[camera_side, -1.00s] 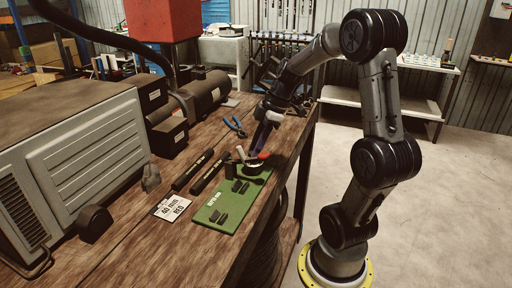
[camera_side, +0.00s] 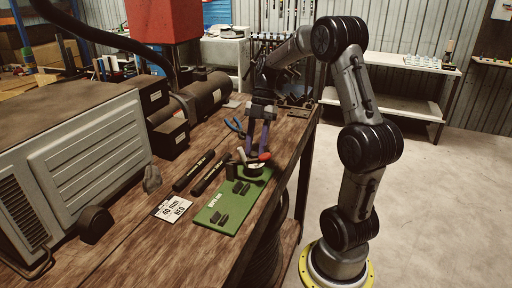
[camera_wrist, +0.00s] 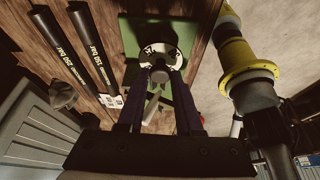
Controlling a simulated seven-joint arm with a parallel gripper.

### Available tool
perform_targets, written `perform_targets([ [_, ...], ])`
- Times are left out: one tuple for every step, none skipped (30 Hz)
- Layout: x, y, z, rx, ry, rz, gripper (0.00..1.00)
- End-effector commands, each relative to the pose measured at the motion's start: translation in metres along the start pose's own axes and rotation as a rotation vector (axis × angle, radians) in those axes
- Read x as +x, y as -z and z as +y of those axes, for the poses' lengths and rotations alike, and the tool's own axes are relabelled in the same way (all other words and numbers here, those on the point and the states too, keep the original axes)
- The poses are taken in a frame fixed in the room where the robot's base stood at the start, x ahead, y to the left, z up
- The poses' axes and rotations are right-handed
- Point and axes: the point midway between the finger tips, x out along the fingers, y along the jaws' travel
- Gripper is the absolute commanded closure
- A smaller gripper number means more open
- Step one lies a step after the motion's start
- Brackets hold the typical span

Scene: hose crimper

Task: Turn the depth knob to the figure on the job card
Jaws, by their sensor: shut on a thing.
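The depth knob (camera_wrist: 160,75) is a round grey stub in the middle of a white dial ring (camera_wrist: 148,50) with black markings. The dial (camera_side: 254,171) sits at the far end of a green board (camera_side: 222,213). My gripper (camera_side: 256,155) points down over it, and its two long fingers are shut on the knob from both sides. It also shows in the wrist view (camera_wrist: 160,70). The dial's figures and setting are too small to read. The white job card (camera_side: 175,208) lies left of the board and reads "40 mm RED".
Two black bars (camera_side: 202,172) lie left of the board. A pale rod (camera_wrist: 153,103) and a red-tipped thing (camera_side: 265,156) are close to my fingers. Blue pliers (camera_side: 235,126) lie behind. A grey machine (camera_side: 90,150) fills the left side.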

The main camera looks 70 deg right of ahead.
Motion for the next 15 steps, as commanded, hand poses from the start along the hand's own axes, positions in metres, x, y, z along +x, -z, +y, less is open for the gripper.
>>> perform_targets([
  [0.0007, -0.0016, 0.0006, -0.042, 0.020, -0.004, 1.00],
  [0.0006, -0.0016, 0.0007, -0.068, 0.032, -0.004, 1.00],
  [0.0005, -0.0017, 0.0012, -0.103, 0.045, -0.005, 1.00],
  [0.0005, -0.0017, 0.0016, -0.129, 0.056, -0.005, 1.00],
  [0.0005, -0.0017, 0.0017, -0.155, 0.067, -0.004, 1.00],
  [0.0006, -0.0016, 0.0021, -0.191, 0.082, -0.005, 1.00],
  [0.0006, -0.0014, 0.0024, -0.218, 0.093, -0.005, 1.00],
  [0.0006, -0.0013, 0.0027, -0.243, 0.103, -0.005, 1.00],
  [0.0006, -0.0014, 0.0029, -0.278, 0.118, -0.005, 1.00],
  [0.0007, -0.0014, 0.0031, -0.305, 0.129, -0.005, 1.00],
  [0.0008, -0.0012, 0.0036, -0.330, 0.140, -0.005, 1.00],
  [0.0010, -0.0010, 0.0039, -0.364, 0.154, -0.005, 1.00],
  [0.0010, -0.0010, 0.0039, -0.390, 0.165, -0.005, 1.00],
  [0.0010, -0.0009, 0.0040, -0.414, 0.175, -0.005, 1.00],
  [0.0011, -0.0007, 0.0043, -0.445, 0.188, -0.004, 1.00],
])
